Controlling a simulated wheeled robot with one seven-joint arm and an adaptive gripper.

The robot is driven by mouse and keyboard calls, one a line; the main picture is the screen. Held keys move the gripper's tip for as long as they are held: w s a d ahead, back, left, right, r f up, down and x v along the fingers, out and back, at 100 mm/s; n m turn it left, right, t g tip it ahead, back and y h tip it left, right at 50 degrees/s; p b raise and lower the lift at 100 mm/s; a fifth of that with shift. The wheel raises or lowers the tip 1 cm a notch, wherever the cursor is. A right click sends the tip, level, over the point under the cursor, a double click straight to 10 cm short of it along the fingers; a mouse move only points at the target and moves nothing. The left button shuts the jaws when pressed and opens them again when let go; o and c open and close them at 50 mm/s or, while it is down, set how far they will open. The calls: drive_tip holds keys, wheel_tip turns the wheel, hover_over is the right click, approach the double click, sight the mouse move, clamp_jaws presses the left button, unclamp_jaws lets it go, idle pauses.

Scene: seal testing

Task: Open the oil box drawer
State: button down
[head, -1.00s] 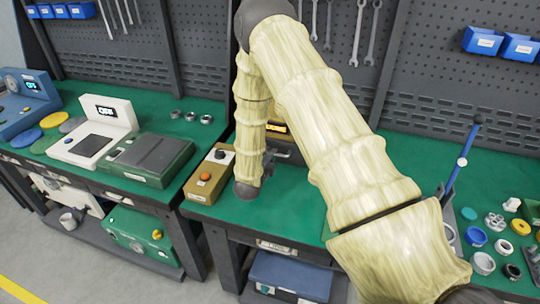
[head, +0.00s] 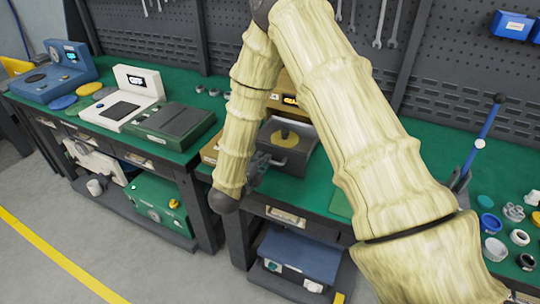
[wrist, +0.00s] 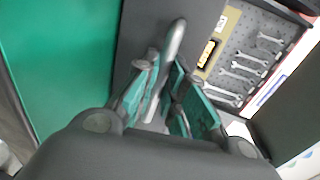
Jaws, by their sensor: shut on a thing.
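The oil box drawer (head: 290,158) is a dark grey tray that stands out from the front of the oil box (head: 290,100) on the green bench. A round yellowish disc with a knob (head: 285,138) shows inside it. My gripper (head: 258,168) is at the drawer's front, partly hidden by my arm. In the wrist view, my gripper's green-padded fingers (wrist: 168,88) are closed around the grey metal handle (wrist: 175,42), beside the dark drawer front. Part of the oil box is hidden behind my arm.
A dark green unit (head: 174,121) and a white device (head: 128,98) stand on the left bench. Small rings and cups (head: 494,248) and a blue lever (head: 483,138) are at the right. A blue-topped case (head: 295,257) sits under the bench. Floor is clear at front left.

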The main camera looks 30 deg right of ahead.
drive_tip(key=shift+f+v, duration=0.15)
drive_tip(key=shift+v, duration=0.65)
drive_tip(key=shift+f+v, duration=0.2)
drive_tip(key=shift+v, duration=0.65)
drive_tip(key=c, duration=1.5)
unclamp_jaws()
drive_tip(key=v, duration=1.2)
drive_tip(key=shift+f, duration=0.1)
